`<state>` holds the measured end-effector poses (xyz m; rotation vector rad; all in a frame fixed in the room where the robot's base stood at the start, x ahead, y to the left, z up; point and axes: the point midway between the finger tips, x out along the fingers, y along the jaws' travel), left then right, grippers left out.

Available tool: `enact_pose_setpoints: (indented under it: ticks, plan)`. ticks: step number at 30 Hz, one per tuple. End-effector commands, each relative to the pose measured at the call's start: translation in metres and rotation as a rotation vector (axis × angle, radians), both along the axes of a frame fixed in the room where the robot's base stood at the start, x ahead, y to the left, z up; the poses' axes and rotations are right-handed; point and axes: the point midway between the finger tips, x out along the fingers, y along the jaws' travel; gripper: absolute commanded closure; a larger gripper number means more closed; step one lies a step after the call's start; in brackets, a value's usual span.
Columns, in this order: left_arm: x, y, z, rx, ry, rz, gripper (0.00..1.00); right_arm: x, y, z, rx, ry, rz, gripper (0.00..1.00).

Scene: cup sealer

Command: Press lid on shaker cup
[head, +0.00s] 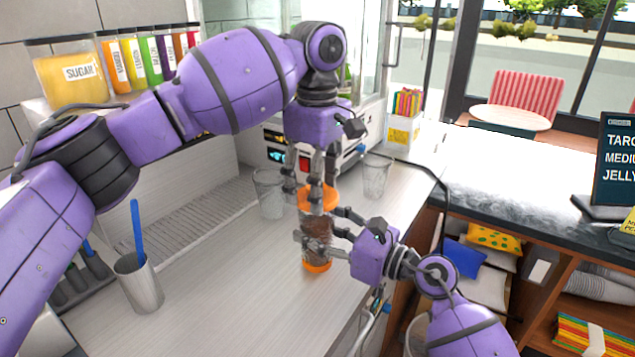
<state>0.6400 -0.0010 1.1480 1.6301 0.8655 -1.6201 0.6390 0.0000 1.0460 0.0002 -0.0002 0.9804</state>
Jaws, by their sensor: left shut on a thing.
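The shaker cup (317,232) stands upright on the counter, with dark brown contents and an orange base. The orange lid (306,196) is at the top of the cup; whether it is fully seated I cannot tell. My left gripper (316,190) comes down from above and is shut on the lid, its fingers hiding part of it. My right gripper (320,241) reaches in from the lower right with its fingers around the cup's body and looks shut on it. The fingers hide part of the cup.
Clear empty cups stand left (270,194) and right (376,177) of the shaker. A metal cup with a blue stick (139,284) is at the front left. A white machine (345,152) stands behind. The counter's front middle (235,290) is clear.

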Motion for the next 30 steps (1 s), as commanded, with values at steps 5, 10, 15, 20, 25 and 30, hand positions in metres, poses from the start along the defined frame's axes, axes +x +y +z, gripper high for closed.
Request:
enact_pose_setpoints:
  ticks: [5, 10, 15, 20, 25, 30]
  plan:
    - [0.0, 0.0, -0.004, -0.001, -0.001, 0.0, 0.62, 0.0, -0.001, -0.001, -0.002, -0.001, -0.002, 0.93]
    - [0.0, 0.0, -0.006, -0.001, -0.002, 0.001, 0.38, 0.0, -0.001, -0.001, -0.002, -0.001, -0.002, 0.93]
    - [0.0, 0.0, -0.006, -0.001, -0.001, 0.001, 0.2, 0.0, -0.001, -0.001, -0.002, -0.001, -0.002, 0.93]
    - [0.0, 0.0, -0.006, -0.001, -0.001, 0.0, 0.2, 0.0, -0.001, -0.001, -0.002, -0.001, -0.002, 0.93]
    - [0.0, 0.0, -0.004, 0.0, -0.002, 0.0, 0.2, 0.0, -0.001, -0.001, -0.002, -0.001, -0.002, 0.93]
    - [0.0, -0.001, 0.016, -0.002, -0.003, 0.0, 0.2, 0.0, -0.001, -0.001, -0.003, -0.001, -0.002, 0.93]
